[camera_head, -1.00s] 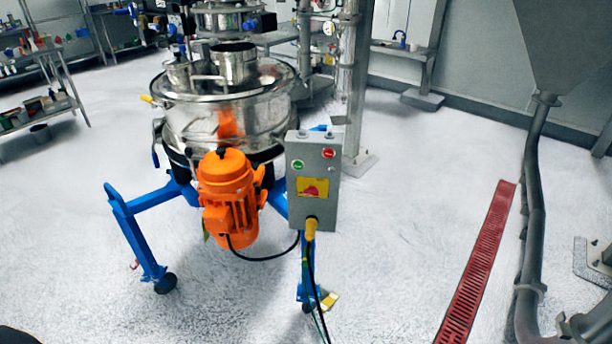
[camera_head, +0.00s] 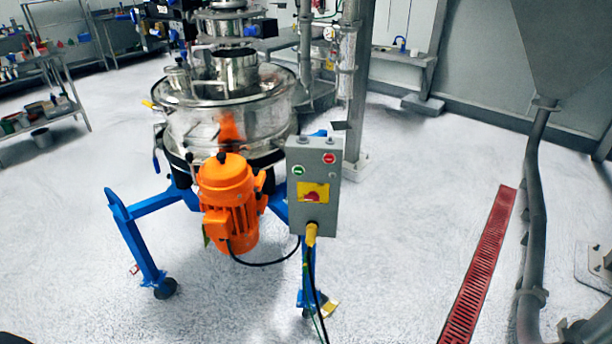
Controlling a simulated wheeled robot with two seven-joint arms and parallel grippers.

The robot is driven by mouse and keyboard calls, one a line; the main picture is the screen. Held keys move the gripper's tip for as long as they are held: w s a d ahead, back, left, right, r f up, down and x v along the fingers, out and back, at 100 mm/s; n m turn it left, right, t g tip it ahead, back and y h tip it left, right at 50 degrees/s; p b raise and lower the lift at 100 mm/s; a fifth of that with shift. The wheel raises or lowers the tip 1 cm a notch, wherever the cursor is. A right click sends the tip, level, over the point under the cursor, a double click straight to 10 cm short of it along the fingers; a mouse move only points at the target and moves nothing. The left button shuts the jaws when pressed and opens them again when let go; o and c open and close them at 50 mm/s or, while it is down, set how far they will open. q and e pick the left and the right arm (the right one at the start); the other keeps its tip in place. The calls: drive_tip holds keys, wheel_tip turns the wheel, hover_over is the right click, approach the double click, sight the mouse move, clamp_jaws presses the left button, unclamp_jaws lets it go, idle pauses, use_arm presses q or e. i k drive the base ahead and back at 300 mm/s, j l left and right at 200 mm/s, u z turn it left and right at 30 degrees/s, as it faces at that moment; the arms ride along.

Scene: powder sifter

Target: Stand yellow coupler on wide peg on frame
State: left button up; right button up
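A yellow coupler-like piece (camera_head: 310,234) hangs at the bottom of the grey control box, with a dark cable running down from it. I cannot tell for sure that it is the task's coupler. Another small yellow piece (camera_head: 331,307) is low beside the front foot of the blue frame (camera_head: 150,201). The frame carries the steel sifter and has a raised post end (camera_head: 112,197) at its left corner. I cannot make out which part is the wide peg. Neither of my grippers is in view.
An orange motor (camera_head: 230,205) and the grey control box (camera_head: 314,183) are on the front of the steel sifter (camera_head: 226,118). A red floor grate (camera_head: 482,262) and a grey pipe (camera_head: 533,215) are at right. Shelves (camera_head: 45,75) stand at back left. The floor in front is clear.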

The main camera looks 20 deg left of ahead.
sight(312, 230)
drive_tip(key=l, duration=0.55)
drive_tip(key=k+l, duration=0.1)
drive_tip(key=l, duration=0.45)
drive_tip(key=k+l+u, duration=0.1)
drive_tip(key=l, duration=0.45)
